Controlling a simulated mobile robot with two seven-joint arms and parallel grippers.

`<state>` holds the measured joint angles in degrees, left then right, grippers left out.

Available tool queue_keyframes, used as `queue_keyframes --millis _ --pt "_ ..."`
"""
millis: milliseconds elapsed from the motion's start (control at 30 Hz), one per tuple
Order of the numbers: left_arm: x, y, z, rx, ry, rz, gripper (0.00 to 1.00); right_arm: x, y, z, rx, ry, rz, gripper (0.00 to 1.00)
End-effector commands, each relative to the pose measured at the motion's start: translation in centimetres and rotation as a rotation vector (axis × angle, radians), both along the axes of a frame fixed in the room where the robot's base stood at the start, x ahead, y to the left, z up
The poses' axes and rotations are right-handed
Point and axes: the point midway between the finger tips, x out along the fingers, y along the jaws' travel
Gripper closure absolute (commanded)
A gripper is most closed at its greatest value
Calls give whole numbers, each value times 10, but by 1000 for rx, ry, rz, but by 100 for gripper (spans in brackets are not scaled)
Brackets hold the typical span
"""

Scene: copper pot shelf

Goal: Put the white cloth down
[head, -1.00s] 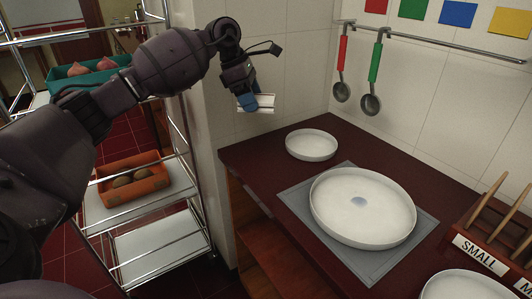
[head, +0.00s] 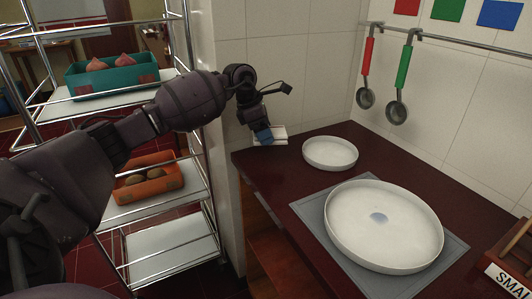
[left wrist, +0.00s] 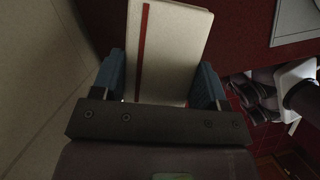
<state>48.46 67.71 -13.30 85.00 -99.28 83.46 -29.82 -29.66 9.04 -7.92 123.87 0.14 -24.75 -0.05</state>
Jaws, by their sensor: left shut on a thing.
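The white cloth (head: 280,133), folded flat with a red stripe, is held in my left gripper (head: 264,137) by the wall at the back left corner of the counter. In the left wrist view the cloth (left wrist: 175,45) sits between the two blue fingers of the left gripper (left wrist: 165,82), which is shut on it. The cloth is low, close to the dark red counter top (head: 265,170); I cannot tell whether it touches. My right gripper is not in view.
A small white dish (head: 330,153) stands right of the cloth. A large white dish (head: 383,225) sits on a grey mat (head: 310,208). Ladles (head: 397,110) hang from a wall rail. A wire shelf (head: 165,240) with a teal crate (head: 82,84) and orange crate (head: 125,190) stands left.

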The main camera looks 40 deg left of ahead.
Motion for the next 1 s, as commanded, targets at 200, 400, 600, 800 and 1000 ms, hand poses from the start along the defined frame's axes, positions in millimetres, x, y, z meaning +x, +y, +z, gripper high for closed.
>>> queue_keyframes --millis 200,400,600,800,1000 --pt "0 0 -13 -1 -2 0 55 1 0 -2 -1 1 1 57" --pt "0 0 -37 -1 4 -2 55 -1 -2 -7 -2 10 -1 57" --pt "0 -1 -67 -2 2 0 55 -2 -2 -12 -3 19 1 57" --pt "0 0 -68 0 -2 -1 55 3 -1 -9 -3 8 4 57" --pt "0 0 -71 0 0 -1 55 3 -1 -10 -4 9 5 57"
